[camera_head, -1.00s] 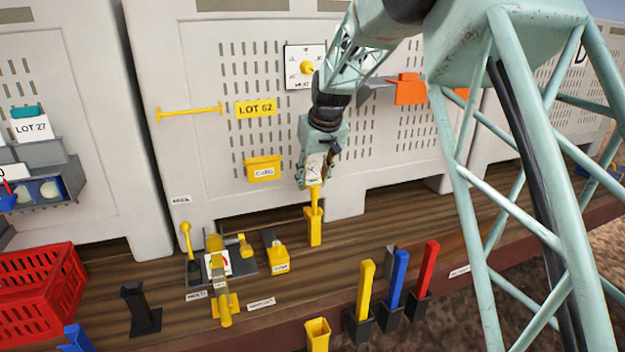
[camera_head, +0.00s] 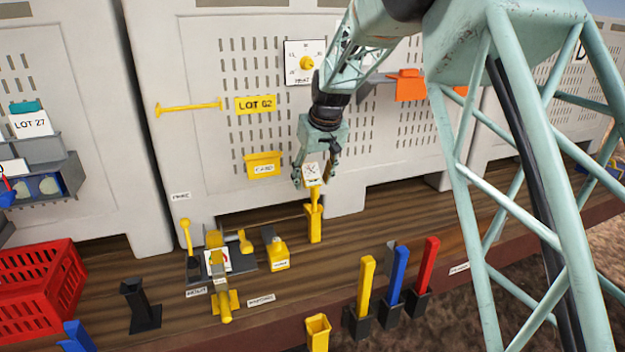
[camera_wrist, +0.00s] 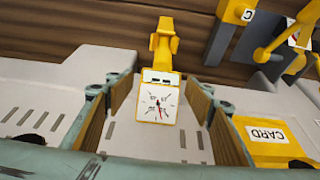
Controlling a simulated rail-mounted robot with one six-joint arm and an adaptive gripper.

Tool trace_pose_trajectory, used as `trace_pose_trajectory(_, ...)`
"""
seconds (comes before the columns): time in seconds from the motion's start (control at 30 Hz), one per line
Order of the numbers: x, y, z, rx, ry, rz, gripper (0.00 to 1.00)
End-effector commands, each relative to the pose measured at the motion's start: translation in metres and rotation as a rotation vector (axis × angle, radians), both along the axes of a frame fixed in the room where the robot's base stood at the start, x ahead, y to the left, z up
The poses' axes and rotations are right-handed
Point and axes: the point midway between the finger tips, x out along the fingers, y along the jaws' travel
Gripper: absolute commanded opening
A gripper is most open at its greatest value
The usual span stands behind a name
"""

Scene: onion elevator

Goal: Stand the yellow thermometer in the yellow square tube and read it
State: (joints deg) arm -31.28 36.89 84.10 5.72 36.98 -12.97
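The yellow thermometer (camera_head: 314,195) stands upright in the yellow square tube (camera_head: 315,228) on the wooden deck. Its white square dial (camera_head: 311,172) is at the top, between my fingers. In the wrist view the dial (camera_wrist: 158,104) faces the camera, with a red needle pointing down toward the lower edge; its figures are too small to read. The tube (camera_wrist: 162,30) lies beyond it there. My gripper (camera_head: 314,179) is open, its two fingers spread apart on either side of the dial with gaps visible in the wrist view.
A wall dial with a yellow knob (camera_head: 306,63) is behind my wrist. A yellow CARD box (camera_head: 263,166) hangs on the white bin wall. A yellow scale-like device (camera_head: 218,270) stands left of the tube. An empty yellow holder (camera_head: 318,333) and coloured upright bars (camera_head: 398,277) stand in front.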

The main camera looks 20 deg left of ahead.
Motion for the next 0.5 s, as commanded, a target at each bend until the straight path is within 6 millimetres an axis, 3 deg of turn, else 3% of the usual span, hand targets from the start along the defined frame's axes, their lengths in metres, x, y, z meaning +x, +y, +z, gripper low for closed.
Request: trace_pose_trajectory(0.5, -0.0013, -0.0012, 0.0049, 0.001, -0.001, 0.0, 0.5)
